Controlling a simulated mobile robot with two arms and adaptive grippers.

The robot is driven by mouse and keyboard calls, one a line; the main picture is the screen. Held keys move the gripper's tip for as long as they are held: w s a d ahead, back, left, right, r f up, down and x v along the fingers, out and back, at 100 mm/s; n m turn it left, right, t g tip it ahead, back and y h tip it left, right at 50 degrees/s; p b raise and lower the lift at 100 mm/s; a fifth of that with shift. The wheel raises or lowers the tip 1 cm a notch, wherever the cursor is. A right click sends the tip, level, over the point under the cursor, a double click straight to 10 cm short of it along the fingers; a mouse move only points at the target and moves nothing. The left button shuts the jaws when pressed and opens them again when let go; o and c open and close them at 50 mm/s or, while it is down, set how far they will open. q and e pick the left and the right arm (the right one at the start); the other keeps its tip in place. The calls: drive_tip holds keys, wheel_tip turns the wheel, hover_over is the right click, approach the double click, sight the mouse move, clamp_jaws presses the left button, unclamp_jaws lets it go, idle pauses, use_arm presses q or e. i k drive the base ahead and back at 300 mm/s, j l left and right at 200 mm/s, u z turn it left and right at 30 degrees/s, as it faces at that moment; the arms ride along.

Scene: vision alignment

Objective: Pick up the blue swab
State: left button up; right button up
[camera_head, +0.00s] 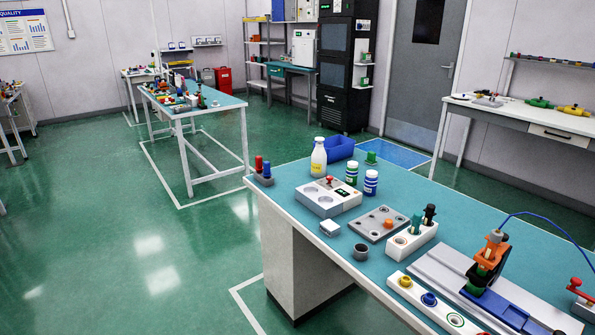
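No item in the camera_head view is clearly a swab at this size. A small upright blue piece (258,163) stands beside a red piece (267,169) in a dark holder at the near table's left corner. I cannot tell which of these, if any, is the blue swab. Neither of my grippers is in view.
The near teal table (300,212) also holds a white bottle (318,157), a blue bin (336,147), jars, a grey plate (378,224) and a metal cup (361,252). An orange and black fixture (490,256) with a blue cable stands at right. Green floor at left is open.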

sight(267, 173)
drive_tip(key=i+j+z, duration=0.55)
drive_tip(key=j+z, duration=0.2)
